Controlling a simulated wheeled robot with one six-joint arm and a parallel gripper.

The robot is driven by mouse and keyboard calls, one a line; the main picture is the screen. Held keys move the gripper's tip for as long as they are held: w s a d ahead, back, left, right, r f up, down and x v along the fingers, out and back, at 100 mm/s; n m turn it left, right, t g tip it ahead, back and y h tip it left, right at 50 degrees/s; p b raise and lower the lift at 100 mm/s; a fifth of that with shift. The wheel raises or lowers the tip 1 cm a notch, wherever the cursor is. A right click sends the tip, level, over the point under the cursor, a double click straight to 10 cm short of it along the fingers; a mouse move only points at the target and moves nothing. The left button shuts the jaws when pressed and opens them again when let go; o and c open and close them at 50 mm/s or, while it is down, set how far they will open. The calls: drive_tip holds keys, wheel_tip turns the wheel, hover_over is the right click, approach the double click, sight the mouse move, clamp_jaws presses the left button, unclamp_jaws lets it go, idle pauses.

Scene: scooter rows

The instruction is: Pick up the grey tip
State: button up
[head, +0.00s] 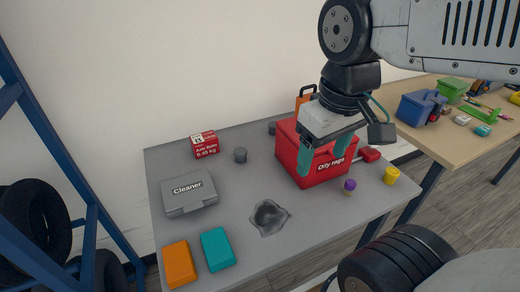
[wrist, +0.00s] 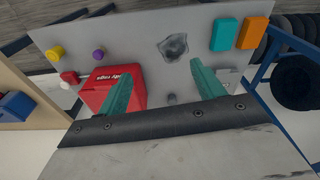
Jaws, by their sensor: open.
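A small dark grey round piece (head: 240,155), which looks like the grey tip, stands on the grey table between the red carton and the large red box. A second dark grey piece (head: 272,128) is partly hidden behind the red box; I cannot tell which is the tip. My gripper (head: 322,160) has teal fingers spread apart with nothing between them. It is above the table, in front of the red box in the head view. In the wrist view my gripper (wrist: 161,70) is open.
The red "Oily Rags" box (head: 325,165) stands near. A grey "Cleaner" case (head: 189,192), a red carton (head: 204,144), a crumpled grey piece (head: 268,217), teal (head: 217,249) and orange (head: 179,264) blocks, and purple (head: 349,186) and yellow (head: 391,175) pieces lie around.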

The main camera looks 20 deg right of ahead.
drive_tip(key=w+f+n, duration=0.1)
drive_tip(key=w+n, duration=0.8)
drive_tip(key=w, duration=0.5)
drive_tip(key=n+g, duration=0.1)
drive_tip(key=n, duration=1.6)
hover_over(240, 151)
wheel_tip(240, 151, down, 18)
drive_tip(key=shift+w+a+r, duration=0.1)
drive_tip(key=shift+n, duration=0.3)
wheel_tip(240, 151, down, 7)
drive_tip(key=shift+f, duration=0.45)
drive_tip(key=c, duration=1.1)
